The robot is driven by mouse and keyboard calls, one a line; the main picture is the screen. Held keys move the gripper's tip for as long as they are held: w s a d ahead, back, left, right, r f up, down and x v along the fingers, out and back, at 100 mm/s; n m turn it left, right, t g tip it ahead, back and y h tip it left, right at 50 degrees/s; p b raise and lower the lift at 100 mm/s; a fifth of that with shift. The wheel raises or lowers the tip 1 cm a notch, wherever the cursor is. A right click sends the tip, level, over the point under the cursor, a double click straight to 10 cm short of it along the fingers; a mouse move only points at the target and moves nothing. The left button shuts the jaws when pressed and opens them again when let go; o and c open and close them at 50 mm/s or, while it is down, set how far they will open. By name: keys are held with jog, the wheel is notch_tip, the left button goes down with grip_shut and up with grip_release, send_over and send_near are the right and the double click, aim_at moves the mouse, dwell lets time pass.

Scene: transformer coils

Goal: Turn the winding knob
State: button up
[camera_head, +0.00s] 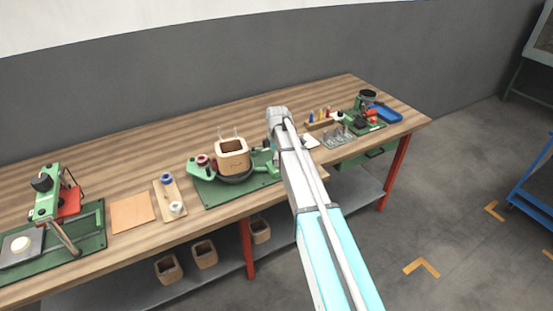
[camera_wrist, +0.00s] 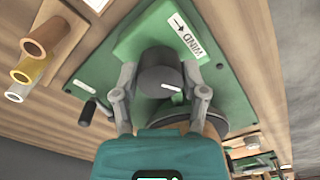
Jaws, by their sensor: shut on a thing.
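The winding knob (camera_wrist: 158,72) is a dark grey cylinder with a white line on its face, in the middle of the wrist view. It sits on a green block (camera_wrist: 165,30) labelled WIND with an arrow. My gripper (camera_wrist: 159,82) has one finger on each side of the knob and is shut on it. In the head view the green winding machine (camera_head: 212,192) carries a square wooden former (camera_head: 232,160). My arm hides the knob and the gripper's fingers there.
A black handle (camera_wrist: 88,111) is left of the knob in the wrist view. Several tubes stand further left. In the head view, a spool board (camera_head: 169,197) and a tan sheet (camera_head: 132,212) lie left of the machine. A pegged rack (camera_head: 338,139) and blue tray (camera_head: 385,114) are to the right.

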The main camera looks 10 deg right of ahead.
jog(key=shift+c, duration=0.9)
jog(key=shift+m, duration=0.4)
jog(key=m, duration=0.8)
jog(key=shift+m, duration=0.3)
jog(key=m, duration=0.3)
jog(key=shift+m, duration=0.3)
jog(key=m, duration=1.1)
jog(key=shift+m, duration=1.1)
